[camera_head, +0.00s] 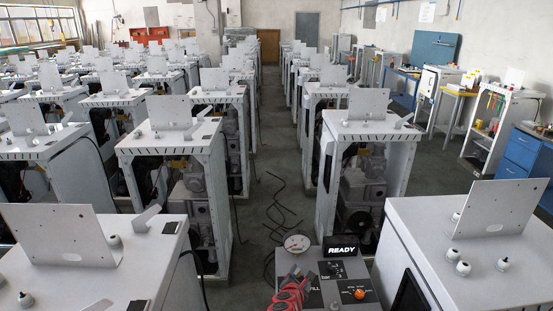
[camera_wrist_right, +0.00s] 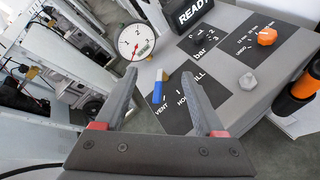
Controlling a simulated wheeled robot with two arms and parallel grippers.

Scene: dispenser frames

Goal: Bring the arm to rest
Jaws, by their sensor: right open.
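My right gripper (camera_head: 303,277) is low in the head view, over the near left part of a grey control panel (camera_head: 352,272). In the right wrist view its two dark fingers (camera_wrist_right: 160,74) are apart, with no object gripped. The panel carries a round gauge (camera_head: 297,243), a READY display (camera_head: 341,247) and an orange knob (camera_head: 360,294). The wrist view also shows a grey knob (camera_wrist_right: 248,80). My left gripper is not in view.
Grey dispenser frames stand in rows on both sides, with near ones at left (camera_head: 95,280) and right (camera_head: 420,235). Black cables (camera_head: 283,200) lie on the aisle floor behind the panel. A blue drawer cabinet (camera_head: 522,152) and benches line the right wall.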

